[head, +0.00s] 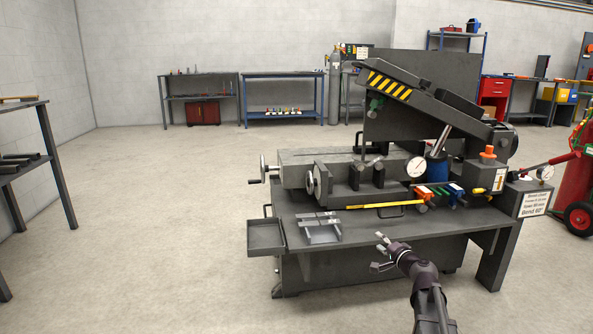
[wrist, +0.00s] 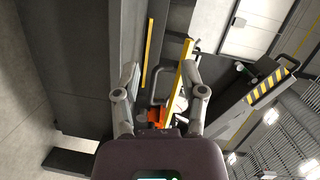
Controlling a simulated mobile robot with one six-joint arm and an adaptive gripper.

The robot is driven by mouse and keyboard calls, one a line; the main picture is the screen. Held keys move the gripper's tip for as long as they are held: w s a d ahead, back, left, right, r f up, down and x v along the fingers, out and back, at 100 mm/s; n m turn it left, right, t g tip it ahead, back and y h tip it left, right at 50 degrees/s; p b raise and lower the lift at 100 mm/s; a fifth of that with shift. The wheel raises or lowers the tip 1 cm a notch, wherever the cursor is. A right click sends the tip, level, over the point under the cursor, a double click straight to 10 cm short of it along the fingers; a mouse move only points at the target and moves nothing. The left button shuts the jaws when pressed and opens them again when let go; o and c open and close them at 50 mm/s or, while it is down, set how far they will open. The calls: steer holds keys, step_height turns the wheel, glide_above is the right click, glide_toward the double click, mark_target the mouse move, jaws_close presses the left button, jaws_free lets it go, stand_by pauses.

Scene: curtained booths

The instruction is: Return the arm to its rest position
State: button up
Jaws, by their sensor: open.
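My gripper (head: 382,254) is at the end of my dark arm, low and right of centre in the head view, in front of the grey machine bench (head: 450,222). In the wrist view my gripper (wrist: 160,92) shows its two fingers spread wide apart, with nothing held between them. A yellow bar (head: 377,205) lies on the bench top beyond my gripper. An orange-handled tool (head: 422,195) is near it, and an orange part also shows between the fingers in the wrist view (wrist: 157,117).
The machine carries a raised arm with a yellow-black striped plate (head: 390,86). A tray (head: 266,235) juts from the bench's left side. A small metal stand (head: 322,232) sits beside it. A red cylinder cart (head: 575,190) stands at the right. Open floor (head: 160,230) lies to the left.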

steer(key=s+a+f+n+g+p, duration=0.2)
steer(key=s+a+n+g+p, duration=0.65)
steer(key=s+a, duration=0.4)
steer(key=s+d+r+n+g+h+p, duration=0.1)
steer(key=s+g+h+p, duration=0.25)
steer(key=s, duration=0.45)
steer(key=s+d+r+n+g+h+p, duration=0.1)
steer(key=s+d+n+g+h+p, duration=0.2)
steer(key=s, duration=0.5)
step_height(320, 180, up, 38)
steer(key=a+m+p, duration=0.1)
steer(key=p, duration=3.8)
steer(key=shift+g, duration=0.3)
steer(key=shift+a+f, duration=0.1)
steer(key=shift+f, duration=0.05)
